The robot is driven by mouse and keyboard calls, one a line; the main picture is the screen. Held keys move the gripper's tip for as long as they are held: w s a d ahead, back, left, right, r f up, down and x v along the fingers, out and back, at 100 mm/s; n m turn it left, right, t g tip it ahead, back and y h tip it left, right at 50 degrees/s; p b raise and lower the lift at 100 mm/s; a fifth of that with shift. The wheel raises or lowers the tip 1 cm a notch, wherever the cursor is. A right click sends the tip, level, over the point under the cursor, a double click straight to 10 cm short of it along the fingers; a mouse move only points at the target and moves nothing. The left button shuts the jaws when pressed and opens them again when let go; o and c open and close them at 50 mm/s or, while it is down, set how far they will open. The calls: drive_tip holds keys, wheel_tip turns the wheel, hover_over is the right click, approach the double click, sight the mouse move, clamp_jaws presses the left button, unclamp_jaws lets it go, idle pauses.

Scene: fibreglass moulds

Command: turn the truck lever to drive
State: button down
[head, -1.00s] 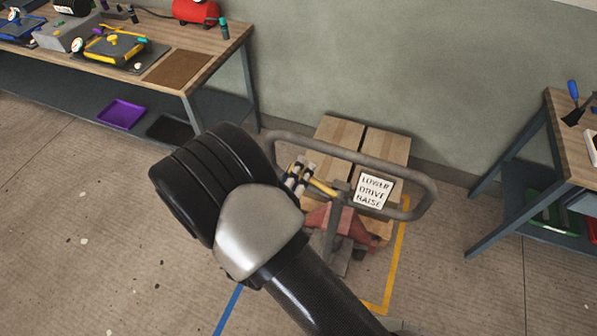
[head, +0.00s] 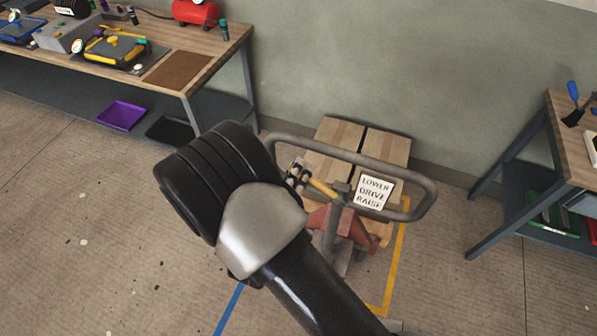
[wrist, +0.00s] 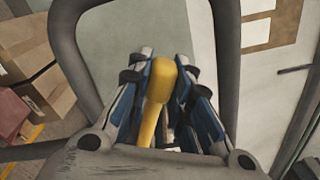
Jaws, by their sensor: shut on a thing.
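The pallet truck's grey loop handle (head: 350,154) stands upright in front of boxes, with a white sign (head: 373,191) reading LOWER, DRIVE, RAISE on it. The yellow lever (head: 322,187) sticks out to the left of the handle's centre post. My gripper (head: 298,175) is inside the left part of the loop, at the lever's outer end. In the wrist view my gripper (wrist: 161,95) is shut on the yellow lever (wrist: 158,98), one finger on each side. The lever's base is hidden behind the gripper there.
Cardboard boxes (head: 338,133) sit on the red truck (head: 342,225) by the wall. A workbench (head: 215,58) with tools stands at left, another bench (head: 562,130) at right. Yellow tape (head: 397,265) marks the floor. The floor between the truck and the right bench is clear.

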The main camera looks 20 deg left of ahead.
drive_tip(key=shift+f, duration=0.1)
idle(0.3)
drive_tip(key=f+n, duration=0.2)
drive_tip(key=n, duration=0.1)
drive_tip(key=a+f+n, duration=0.1)
drive_tip(key=f+n, duration=0.1)
drive_tip(key=f, duration=0.1)
drive_tip(key=shift+w+a+f+n, duration=0.1)
drive_tip(key=shift+a+f+n, duration=0.1)
drive_tip(key=shift+f+n, duration=0.15)
drive_tip(key=c, duration=1.4)
unclamp_jaws()
drive_tip(key=shift+r, duration=0.1)
drive_tip(key=shift+c, duration=0.2)
drive_tip(key=s, duration=0.8)
drive_tip(key=shift+a, duration=0.4)
